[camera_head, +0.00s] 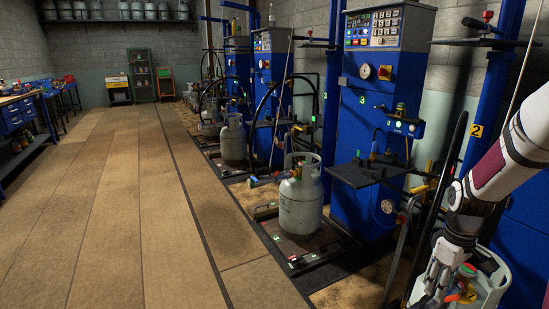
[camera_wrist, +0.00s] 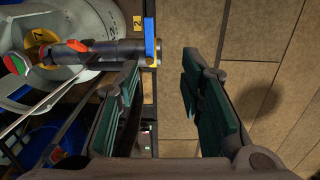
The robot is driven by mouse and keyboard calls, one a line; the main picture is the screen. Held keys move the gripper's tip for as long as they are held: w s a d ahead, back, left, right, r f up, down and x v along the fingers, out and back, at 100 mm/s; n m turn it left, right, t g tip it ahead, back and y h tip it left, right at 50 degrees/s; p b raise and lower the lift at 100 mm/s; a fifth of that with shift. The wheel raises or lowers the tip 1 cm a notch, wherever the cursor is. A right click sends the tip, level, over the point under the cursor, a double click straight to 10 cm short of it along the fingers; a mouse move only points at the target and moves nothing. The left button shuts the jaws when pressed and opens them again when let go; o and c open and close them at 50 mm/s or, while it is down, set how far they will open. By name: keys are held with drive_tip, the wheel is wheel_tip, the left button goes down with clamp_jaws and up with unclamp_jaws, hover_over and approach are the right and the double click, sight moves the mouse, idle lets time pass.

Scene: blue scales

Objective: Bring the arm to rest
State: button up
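My arm (camera_head: 510,150) reaches down from the right edge in the head view. My gripper (camera_head: 432,290) is low at the right, beside a grey gas cylinder (camera_head: 492,285) that is partly cut off by the frame. In the wrist view my gripper (camera_wrist: 160,65) is open, with its two green-padded fingers apart and nothing held between them. The cylinder's top (camera_wrist: 75,15) shows at the upper left. A connector (camera_wrist: 105,52) with orange and blue parts lies across it and ends near the fingertips; whether it touches the left finger I cannot tell.
A blue filling station (camera_head: 365,110) stands left of my arm, with a black shelf (camera_head: 365,175) jutting out. Another grey cylinder (camera_head: 300,205) stands on a floor scale (camera_head: 290,248). A blue post (camera_head: 490,100) rises behind my arm. The tan floor (camera_head: 110,200) at the left is clear.

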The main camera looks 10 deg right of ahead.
drive_tip(key=s+a+r+m, duration=0.1)
drive_tip(key=s+a+r, duration=0.3)
drive_tip(key=a+r, duration=0.4)
drive_tip(key=s+a+r+m, duration=0.1)
drive_tip(key=s+a+r, duration=0.3)
drive_tip(key=a+r, duration=0.4)
drive_tip(key=s+a+r+m, duration=0.1)
drive_tip(key=s+a+r, duration=0.1)
drive_tip(key=s+a, duration=0.5)
drive_tip(key=s+a+r+m, duration=0.15)
drive_tip(key=s+a, duration=0.25)
drive_tip(key=s, duration=0.7)
wheel_tip(320, 180, up, 22)
drive_tip(key=t+p, duration=0.4)
drive_tip(key=p, duration=1.6)
drive_tip(key=shift+w+d+r+n+p, duration=0.15)
drive_tip(key=shift+n+p, duration=0.15)
drive_tip(key=shift+n, duration=0.05)
